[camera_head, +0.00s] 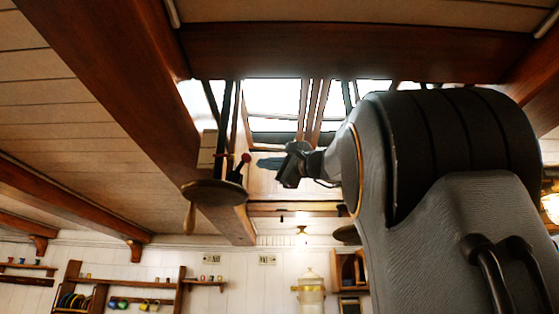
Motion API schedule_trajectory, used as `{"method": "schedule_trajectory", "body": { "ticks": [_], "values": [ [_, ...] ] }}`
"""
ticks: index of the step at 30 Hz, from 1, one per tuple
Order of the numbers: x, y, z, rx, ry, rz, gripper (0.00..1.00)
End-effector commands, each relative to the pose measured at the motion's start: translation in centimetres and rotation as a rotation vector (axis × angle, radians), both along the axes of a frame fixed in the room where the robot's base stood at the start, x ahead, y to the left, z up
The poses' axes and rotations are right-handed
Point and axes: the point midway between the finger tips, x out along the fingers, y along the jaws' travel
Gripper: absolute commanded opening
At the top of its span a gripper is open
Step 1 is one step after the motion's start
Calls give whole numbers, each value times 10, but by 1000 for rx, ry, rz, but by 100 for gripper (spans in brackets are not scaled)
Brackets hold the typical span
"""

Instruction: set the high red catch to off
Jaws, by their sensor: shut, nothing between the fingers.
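The red catch shows as a small lever with a red ball knob (246,158) up high near the middle of the head view. Its dark stem leans up to the right from a round brown disc (213,190). My gripper (260,162) reaches in from the right, its fingers pointing left. It is shut and empty, and its tips appear just right of the red knob. I cannot tell from this one view whether they touch it or how far apart they are in depth.
A heavy ceiling beam (115,75) runs close by on the left, and a bright skylight (275,97) opens above. Shelves with mugs (140,304) and a lantern (310,290) are on the far wall. My arm covers the right side.

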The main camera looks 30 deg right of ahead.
Motion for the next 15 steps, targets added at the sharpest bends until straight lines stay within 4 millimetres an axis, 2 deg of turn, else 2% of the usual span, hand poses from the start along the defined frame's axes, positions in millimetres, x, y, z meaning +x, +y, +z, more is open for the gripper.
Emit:
{"method": "schedule_trajectory", "body": {
  "ticks": [6,15],
  "values": [
    [6,13,8,0,0,1,0],
    [7,14,7,0,0,-1,0]
  ]
}}
